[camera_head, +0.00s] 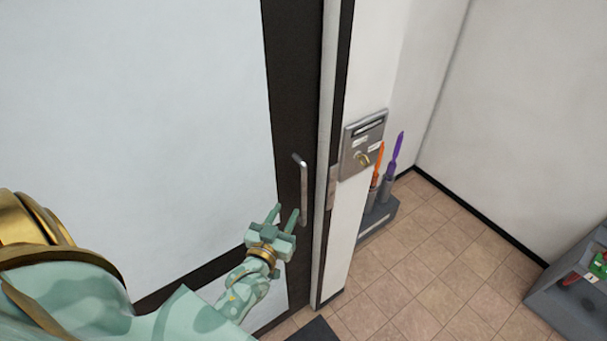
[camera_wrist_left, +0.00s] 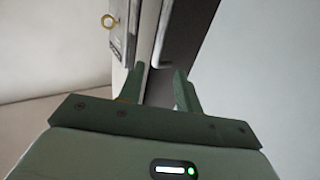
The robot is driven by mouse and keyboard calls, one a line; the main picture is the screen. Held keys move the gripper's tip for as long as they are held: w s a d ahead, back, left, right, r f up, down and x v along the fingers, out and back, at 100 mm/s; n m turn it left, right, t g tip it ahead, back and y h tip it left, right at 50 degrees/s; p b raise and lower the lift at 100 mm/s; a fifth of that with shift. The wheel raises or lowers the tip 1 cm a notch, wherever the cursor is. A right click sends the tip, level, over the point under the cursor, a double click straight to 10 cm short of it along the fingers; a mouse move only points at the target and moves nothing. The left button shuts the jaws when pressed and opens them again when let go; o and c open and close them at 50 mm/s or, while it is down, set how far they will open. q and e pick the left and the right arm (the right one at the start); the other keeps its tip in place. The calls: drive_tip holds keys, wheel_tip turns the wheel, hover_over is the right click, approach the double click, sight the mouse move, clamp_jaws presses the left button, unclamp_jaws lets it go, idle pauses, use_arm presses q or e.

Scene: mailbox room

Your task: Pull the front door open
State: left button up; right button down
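The front door (camera_head: 150,110) has a large pale panel and a dark frame (camera_head: 295,100); I cannot tell whether it is fully closed. A grey metal bar handle (camera_head: 302,190) stands upright on the dark frame near the door's right edge. My left gripper (camera_head: 284,210) is open, with its two fingers beside the handle's lower part, on its left. I cannot tell whether they touch it. In the left wrist view the open fingers (camera_wrist_left: 160,88) have a visible gap between them and no object clearly gripped. My right gripper is not in view.
A white door post (camera_head: 345,220) stands right of the door. A metal mail slot box (camera_head: 362,145) with a brass key is mounted there. Orange and purple items stand in a grey holder (camera_head: 378,215) behind it. A grey bin (camera_head: 570,300) is at right. Tiled floor (camera_head: 440,270) between is clear.

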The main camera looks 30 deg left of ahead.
sight(302, 181)
use_arm(q)
drive_tip(key=w+b, duration=0.2)
drive_tip(key=w, duration=0.2)
drive_tip(key=w+a+b, duration=0.1)
drive_tip(key=w+b, duration=0.1)
drive_tip(key=w, duration=0.2)
drive_tip(key=w+a+b, duration=0.1)
drive_tip(key=w+b, duration=0.1)
drive_tip(key=w, duration=0.2)
drive_tip(key=shift+w+a+f, duration=0.25)
drive_tip(key=shift+w+f, duration=0.05)
drive_tip(key=shift+w, duration=0.1)
drive_tip(key=shift+w+a+r, duration=0.1)
drive_tip(key=shift+w+r, duration=0.05)
drive_tip(key=shift+w, duration=0.35)
drive_tip(key=shift+s, duration=0.1)
clamp_jaws()
